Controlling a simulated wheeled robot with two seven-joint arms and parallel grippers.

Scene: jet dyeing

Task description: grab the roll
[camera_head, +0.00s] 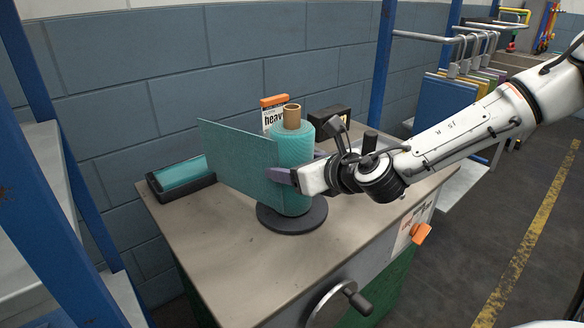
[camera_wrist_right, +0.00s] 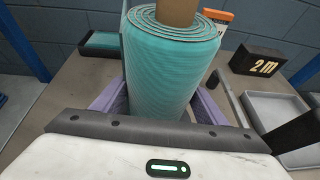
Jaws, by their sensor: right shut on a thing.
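The roll (camera_head: 292,150) is teal fabric wound on a brown core, standing upright on a round dark base (camera_head: 292,214) on the table. A flat flap of the fabric (camera_head: 238,160) extends from it to the left. My right gripper (camera_head: 285,176) comes in from the right at the roll's lower half. In the right wrist view its purple fingers (camera_wrist_right: 165,105) lie on either side of the roll (camera_wrist_right: 165,70), shut on it. The far finger is mostly hidden behind the roll in the head view. My left gripper is not in view.
A black tray (camera_head: 158,192) with teal fabric sits at the table's (camera_head: 190,230) left edge. An orange-topped card (camera_head: 273,101) and a dark box marked "2 m" (camera_wrist_right: 258,62) stand behind the roll. A handwheel (camera_head: 335,305) is at the table's front. Blue posts (camera_head: 381,70) flank the table.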

